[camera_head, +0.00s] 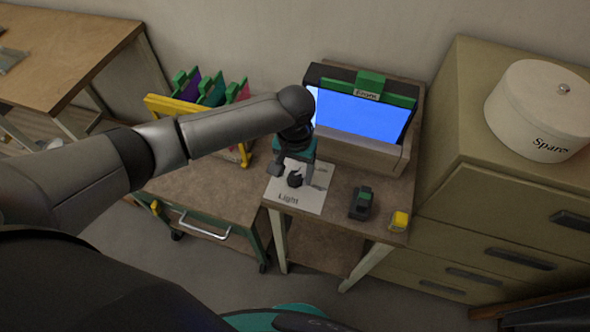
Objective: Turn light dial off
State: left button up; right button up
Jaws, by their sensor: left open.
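The light dial (295,180) is a small black knob on a white plate (311,200) marked "Light", on a small table. My left arm comes in from the left, and my left gripper (292,176) points down over the plate. Its fingers are open, with the dial between or just beside them; I cannot tell whether they touch it. The gripper partly hides the back of the plate. The dial's exact setting is too small to read. My right gripper is not in view.
A black-green item (361,203) and a yellow item (399,221) lie to the right. A cabinet (475,215) with a white "Spare" tin (540,110) stands at right.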

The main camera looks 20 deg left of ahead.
pick_arm(q)
grip_shut()
dwell(0.4)
jog(key=shift+r+n+p, duration=0.2)
jog(key=shift+n+p, duration=0.2)
jog(key=shift+p, duration=0.45)
jog(key=n+p, duration=0.5)
jog(key=p, duration=0.2)
jog(key=shift+f+n+p, duration=0.15)
jog(key=shift+n+p, duration=1.2)
jog(key=shift+n, duration=0.25)
grip_release()
